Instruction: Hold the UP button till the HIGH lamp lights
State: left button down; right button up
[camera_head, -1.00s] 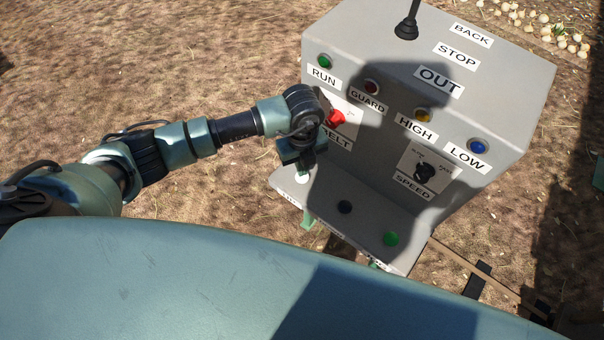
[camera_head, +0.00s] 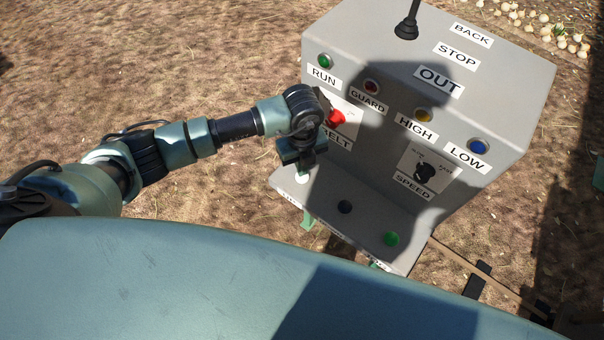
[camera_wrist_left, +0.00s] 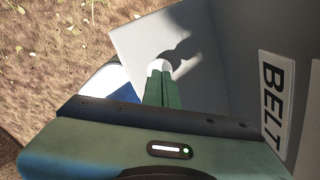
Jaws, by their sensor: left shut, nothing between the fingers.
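The grey control box has a ledge (camera_head: 366,225) with a white button (camera_head: 302,178), a black button (camera_head: 345,207) and a green button (camera_head: 391,238). The small labels on the ledge's front edge are too oblique to read. The amber HIGH lamp (camera_head: 423,115) is in shadow and looks unlit. My left gripper (camera_head: 303,171) points down at the white button. In the left wrist view its shut fingers (camera_wrist_left: 161,78) reach the white button (camera_wrist_left: 158,65), partly covering it. I cannot tell whether it is pressed. My right gripper is not in view.
The box face above the ledge carries the red BELT knob (camera_head: 336,117), close beside my left wrist, and the black SPEED knob (camera_head: 424,172). A black lever (camera_head: 407,25) stands on top. RUN, GUARD and LOW lamps line the upper face. Dry ground surrounds the box.

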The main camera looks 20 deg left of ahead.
pick_arm(q)
jog(key=shift+f, duration=0.1)
jog(key=shift+f+b, duration=0.9)
jog(key=shift+f, duration=0.15)
jog(key=shift+r, duration=0.1)
dwell(4.5)
notch_tip(320, 180, up, 7)
jog(key=p, duration=0.5)
jog(key=shift+r+p, duration=0.1)
jog(key=shift+p, duration=0.25)
jog(key=shift+s, duration=0.1)
dwell(0.5)
